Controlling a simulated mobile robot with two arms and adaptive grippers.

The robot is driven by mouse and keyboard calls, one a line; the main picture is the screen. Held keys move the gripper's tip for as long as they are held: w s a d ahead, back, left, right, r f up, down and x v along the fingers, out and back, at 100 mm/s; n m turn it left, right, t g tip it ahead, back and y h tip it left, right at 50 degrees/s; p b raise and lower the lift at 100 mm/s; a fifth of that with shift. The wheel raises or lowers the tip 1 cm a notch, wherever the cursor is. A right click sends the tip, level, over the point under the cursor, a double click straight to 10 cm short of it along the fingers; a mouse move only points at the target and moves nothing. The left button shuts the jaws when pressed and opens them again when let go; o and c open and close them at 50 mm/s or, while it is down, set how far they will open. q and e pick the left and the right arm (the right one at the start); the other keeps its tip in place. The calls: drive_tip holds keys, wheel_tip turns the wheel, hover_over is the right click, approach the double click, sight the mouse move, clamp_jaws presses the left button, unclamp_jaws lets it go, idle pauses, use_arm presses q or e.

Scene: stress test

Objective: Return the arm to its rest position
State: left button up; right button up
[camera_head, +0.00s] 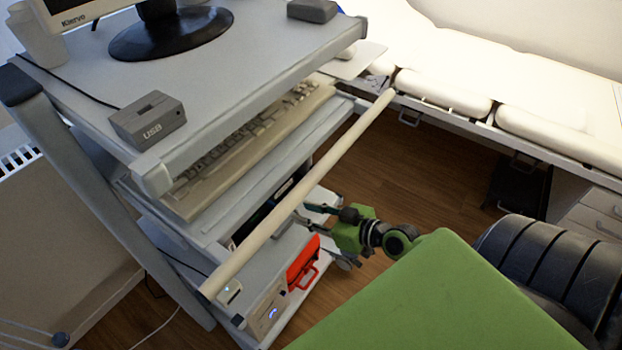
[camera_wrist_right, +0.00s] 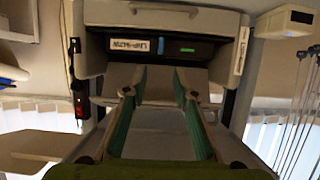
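My right arm (camera_head: 430,295) is green and comes in from the lower right in the head view. Its right gripper (camera_head: 322,232) points left towards the lower shelves of the grey cart (camera_head: 260,55). In the right wrist view the two green-padded fingers (camera_wrist_right: 160,92) stand apart with nothing held between them. A dark panel with a white label (camera_wrist_right: 140,45) is beyond the fingertips. Whether the fingertips touch the cart cannot be told. My left gripper is not in view.
A long pale bar (camera_head: 300,190) runs diagonally along the cart's front, close to the gripper. A keyboard (camera_head: 240,140) lies on a shelf; a red case (camera_head: 303,262) is below. A white padded bed (camera_head: 440,92) stands behind. Wooden floor (camera_head: 430,175) is clear between.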

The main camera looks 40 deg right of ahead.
drive_tip(key=shift+s+d+r, duration=0.1)
drive_tip(key=shift+s+r, duration=0.15)
drive_tip(key=shift+s, duration=0.15)
